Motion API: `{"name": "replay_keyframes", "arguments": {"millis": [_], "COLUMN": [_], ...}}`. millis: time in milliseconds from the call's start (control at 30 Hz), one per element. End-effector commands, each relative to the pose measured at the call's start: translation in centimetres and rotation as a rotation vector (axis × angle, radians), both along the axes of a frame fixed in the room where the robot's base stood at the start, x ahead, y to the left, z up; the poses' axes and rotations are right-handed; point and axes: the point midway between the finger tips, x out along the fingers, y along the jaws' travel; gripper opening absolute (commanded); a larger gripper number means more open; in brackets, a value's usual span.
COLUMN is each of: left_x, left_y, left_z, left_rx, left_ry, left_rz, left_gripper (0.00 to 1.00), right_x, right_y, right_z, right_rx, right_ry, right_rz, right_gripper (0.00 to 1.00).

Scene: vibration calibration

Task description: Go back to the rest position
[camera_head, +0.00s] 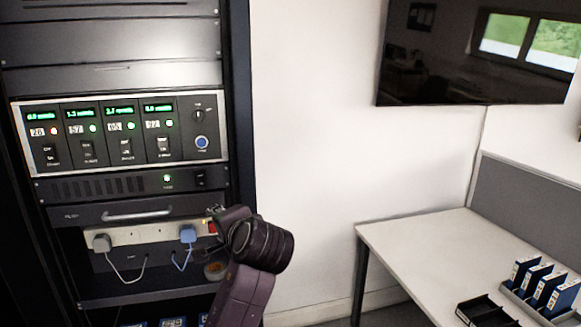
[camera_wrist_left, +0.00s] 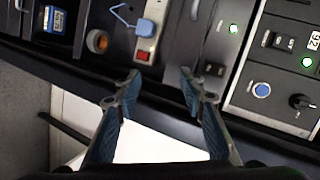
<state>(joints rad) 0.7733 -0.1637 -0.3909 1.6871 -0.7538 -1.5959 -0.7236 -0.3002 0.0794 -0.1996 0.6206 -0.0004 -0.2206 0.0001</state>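My left arm's dark wrist rises in front of the rack's right edge in the head view. My left gripper (camera_head: 216,216) is mostly hidden behind that wrist, near the right end of the power strip (camera_head: 135,235). In the left wrist view the left gripper (camera_wrist_left: 160,76) is open, its two blue-padded fingers apart with nothing between them. The power strip's red switch (camera_wrist_left: 143,57) and a blue plug (camera_wrist_left: 146,27) lie just beyond the fingertips. My right gripper is in neither view.
The black rack (camera_head: 242,110) holds a control panel (camera_head: 120,132) with several green displays, a drawer handle (camera_head: 138,215) and an orange-brown roll (camera_head: 215,270). At right, a white desk (camera_head: 420,245) carries blue binders (camera_head: 540,285) and a black tray (camera_head: 486,311). White wall lies between.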

Motion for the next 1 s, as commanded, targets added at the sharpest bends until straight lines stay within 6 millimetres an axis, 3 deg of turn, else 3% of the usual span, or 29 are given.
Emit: {"name": "replay_keyframes", "arguments": {"millis": [33, 200, 367, 500, 700, 800, 1000], "left_x": [-1.0, -5.4, -11.1, -17.1, -26.5, -30.6, -36.5], "left_y": [0.6, 1.7, 2.5, 3.1, 3.6, 3.6, 3.4], "left_z": [-3.9, -14.2, -22.3, -28.0, -33.4, -34.9, -36.1], "left_rx": [-0.059, -0.26, -0.434, -0.576, -0.754, -0.824, -0.919], "left_ry": [0.036, 0.126, 0.21, 0.279, 0.373, 0.412, 0.47], "left_rz": [0.001, 0.019, 0.062, 0.116, 0.21, 0.255, 0.326], "left_gripper": [0.37, 0.37, 0.37, 0.37, 0.37, 0.37, 0.37], "right_x": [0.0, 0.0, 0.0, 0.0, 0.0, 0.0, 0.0], "right_y": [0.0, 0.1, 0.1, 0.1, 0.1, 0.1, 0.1], "right_z": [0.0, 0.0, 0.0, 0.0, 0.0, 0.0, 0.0], "right_rx": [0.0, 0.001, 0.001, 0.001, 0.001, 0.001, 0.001], "right_ry": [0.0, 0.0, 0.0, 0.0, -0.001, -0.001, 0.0], "right_rz": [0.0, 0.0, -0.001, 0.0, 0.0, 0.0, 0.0], "right_gripper": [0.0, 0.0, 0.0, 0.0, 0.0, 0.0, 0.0]}}
